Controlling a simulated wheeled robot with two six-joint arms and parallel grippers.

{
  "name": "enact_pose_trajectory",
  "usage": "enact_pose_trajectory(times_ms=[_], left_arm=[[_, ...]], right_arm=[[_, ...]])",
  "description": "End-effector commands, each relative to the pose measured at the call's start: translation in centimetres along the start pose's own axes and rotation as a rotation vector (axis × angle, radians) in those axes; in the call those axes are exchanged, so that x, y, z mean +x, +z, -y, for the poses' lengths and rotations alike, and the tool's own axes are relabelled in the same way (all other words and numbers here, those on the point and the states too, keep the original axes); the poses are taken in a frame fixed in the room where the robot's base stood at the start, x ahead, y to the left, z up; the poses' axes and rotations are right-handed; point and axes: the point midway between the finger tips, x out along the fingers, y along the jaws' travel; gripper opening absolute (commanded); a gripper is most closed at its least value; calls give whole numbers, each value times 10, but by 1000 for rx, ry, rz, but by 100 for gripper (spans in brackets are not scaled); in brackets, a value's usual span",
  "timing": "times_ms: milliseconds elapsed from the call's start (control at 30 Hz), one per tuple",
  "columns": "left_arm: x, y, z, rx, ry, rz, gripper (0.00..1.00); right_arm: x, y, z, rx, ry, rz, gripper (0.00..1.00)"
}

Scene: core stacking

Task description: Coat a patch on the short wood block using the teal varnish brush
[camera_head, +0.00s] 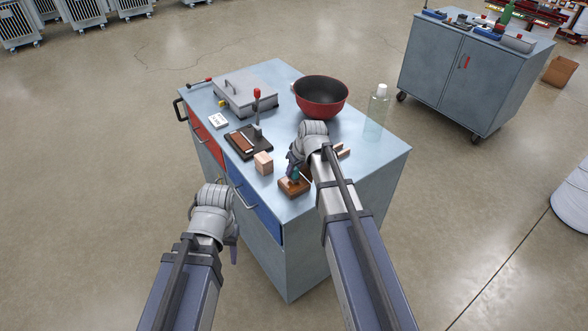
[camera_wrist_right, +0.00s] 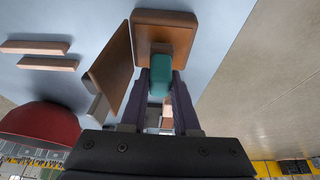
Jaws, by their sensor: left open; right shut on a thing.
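My right gripper (camera_head: 294,164) is shut on the teal varnish brush (camera_head: 295,173), whose teal handle also shows between the fingers in the right wrist view (camera_wrist_right: 160,74). The brush is over a short brown wood block (camera_head: 297,189) near the table's front edge, which also shows at the top of the right wrist view (camera_wrist_right: 165,20). The brush's lower end appears to meet the block's top, but the bristles are hidden, so contact is unclear. My left gripper (camera_head: 233,248) is open and empty, off the table's left side.
A lighter block (camera_head: 263,163) sits left of the brush. Behind are a lever tool (camera_head: 255,138), a metal box (camera_head: 245,92), a red bowl (camera_head: 321,103) and a clear bottle (camera_head: 377,115).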

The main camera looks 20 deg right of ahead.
Motion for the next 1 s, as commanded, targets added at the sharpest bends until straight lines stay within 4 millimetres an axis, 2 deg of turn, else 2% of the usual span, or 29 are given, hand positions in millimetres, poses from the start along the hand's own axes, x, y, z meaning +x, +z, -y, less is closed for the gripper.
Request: enact_pose_trajectory(times_ms=[1000], left_arm=[[8, 0, -1, 0, 0, 0, 50]], right_arm=[[8, 3, 0, 0, 0, 0, 0]])
